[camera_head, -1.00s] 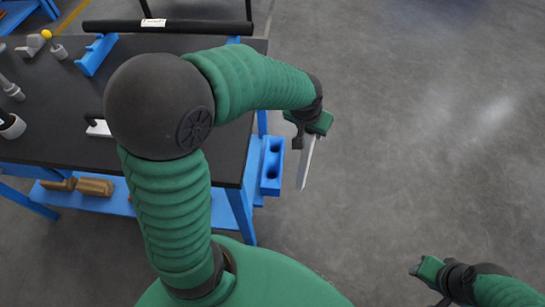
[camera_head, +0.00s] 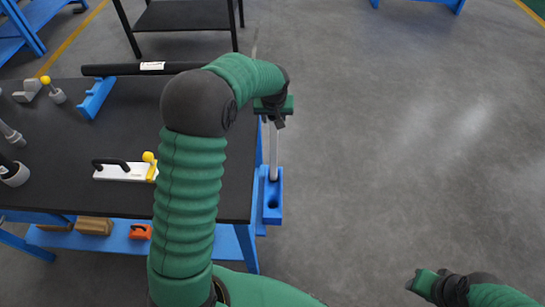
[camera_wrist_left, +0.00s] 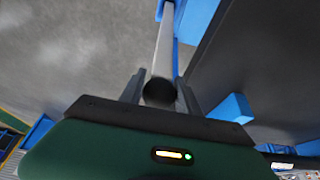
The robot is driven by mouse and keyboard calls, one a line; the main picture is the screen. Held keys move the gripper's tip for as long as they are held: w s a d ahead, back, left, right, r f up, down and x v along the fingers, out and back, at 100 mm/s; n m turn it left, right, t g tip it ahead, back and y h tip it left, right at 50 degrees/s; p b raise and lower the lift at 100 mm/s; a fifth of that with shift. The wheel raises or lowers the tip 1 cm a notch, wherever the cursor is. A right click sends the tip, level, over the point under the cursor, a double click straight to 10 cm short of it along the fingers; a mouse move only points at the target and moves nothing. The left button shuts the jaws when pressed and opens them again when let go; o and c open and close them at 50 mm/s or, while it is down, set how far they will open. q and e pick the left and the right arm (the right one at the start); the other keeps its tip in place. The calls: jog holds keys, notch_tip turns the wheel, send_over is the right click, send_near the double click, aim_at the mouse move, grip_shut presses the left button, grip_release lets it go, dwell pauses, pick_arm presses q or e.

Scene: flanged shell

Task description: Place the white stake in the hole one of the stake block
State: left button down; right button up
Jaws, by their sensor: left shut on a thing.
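My left gripper (camera_head: 274,108) is shut on the white stake (camera_head: 273,150), beside the table's right edge. The stake hangs down nearly upright, its lower end at the far part of the blue stake block (camera_head: 271,215). I cannot tell whether the tip is inside a hole or just above it. A nearer round hole in the block shows uncovered. In the left wrist view, the stake (camera_wrist_left: 162,50) runs from between the fingers towards the blue block (camera_wrist_left: 190,18), its dark end near the palm. My right gripper (camera_head: 424,281) is low at the right, clear of everything; its fingers are unclear.
The black table (camera_head: 105,195) fills the left side. It bears a white plate with a black handle (camera_head: 122,172), a blue bracket (camera_head: 95,98), a black bar (camera_head: 140,69) and several small parts. Open grey floor (camera_head: 400,150) lies to the right.

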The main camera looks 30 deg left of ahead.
aim_at(274, 129)
pick_arm(q)
notch_tip(274, 129, down, 7)
jog(key=shift+r+b, duration=0.1)
jog(key=shift+b, duration=0.35)
jog(key=c, duration=0.9)
grip_release()
jog(key=shift+o, duration=0.2)
jog(key=p+v, duration=0.2)
jog(key=v, duration=1)
jog(key=s+d+f+m+g+h, duration=0.1)
jog(key=s+d+f+m, duration=0.2)
jog(key=s+d, duration=0.55)
jog(key=s+d+f+m+h, duration=0.1)
jog(key=s+d+f+m, duration=0.4)
jog(key=s, duration=0.6)
notch_tip(274, 129, up, 9)
jog(key=n+p, duration=0.1)
jog(key=p, duration=0.6)
jog(key=shift+s+d+n, duration=0.3)
jog(key=shift+d, duration=0.1)
